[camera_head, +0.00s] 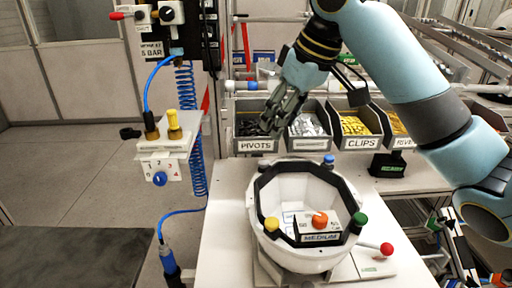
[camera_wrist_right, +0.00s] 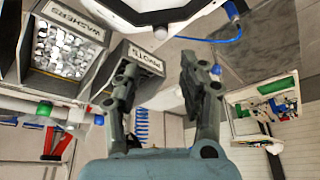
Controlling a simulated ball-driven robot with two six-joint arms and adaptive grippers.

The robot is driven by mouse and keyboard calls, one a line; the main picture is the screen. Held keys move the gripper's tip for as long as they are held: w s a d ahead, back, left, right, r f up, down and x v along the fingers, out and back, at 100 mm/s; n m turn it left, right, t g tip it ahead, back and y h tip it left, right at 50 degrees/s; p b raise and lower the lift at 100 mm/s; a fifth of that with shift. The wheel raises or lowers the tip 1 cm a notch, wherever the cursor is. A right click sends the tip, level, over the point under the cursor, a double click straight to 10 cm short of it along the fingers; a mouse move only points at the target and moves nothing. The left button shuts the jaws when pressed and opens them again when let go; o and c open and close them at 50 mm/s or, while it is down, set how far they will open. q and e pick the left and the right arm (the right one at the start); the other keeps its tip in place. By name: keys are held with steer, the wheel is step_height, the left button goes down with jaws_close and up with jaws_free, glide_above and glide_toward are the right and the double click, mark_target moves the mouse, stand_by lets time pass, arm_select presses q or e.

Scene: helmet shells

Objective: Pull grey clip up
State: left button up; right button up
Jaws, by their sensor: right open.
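My right gripper (camera_head: 277,120) hangs open in front of the parts bins, over the PIVOTS bin, with its arm coming in from the right. In the right wrist view its two fingers (camera_wrist_right: 157,75) stand apart with nothing between them. A white helmet shell (camera_head: 262,228) with a black rim sits open side up on the table, below the gripper and apart from it. I cannot pick out a grey clip for certain. My left gripper is not in view.
The PIVOTS bin (camera_head: 256,146), a bin of silver parts, the CLIPS bin (camera_head: 361,143) with yellow parts and another bin line the table's back. A red-knobbed lever (camera_head: 386,249) is right of the shell. A valve panel with blue hoses (camera_head: 167,152) hangs at left. The white table (camera_head: 222,240) is clear at left.

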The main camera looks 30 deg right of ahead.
glide_above(264, 161)
steer(key=s, duration=0.3)
step_height(264, 161, down, 6)
steer(key=shift+w+f+p, duration=0.55)
steer(key=shift+w+f, duration=0.3)
steer(key=shift+f, duration=0.25)
steer(key=shift+w+f, duration=0.25)
steer(key=shift+f, duration=0.4)
steer(key=c, duration=0.8)
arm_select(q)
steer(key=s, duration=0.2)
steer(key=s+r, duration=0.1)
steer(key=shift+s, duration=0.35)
arm_select(e)
jaws_close()
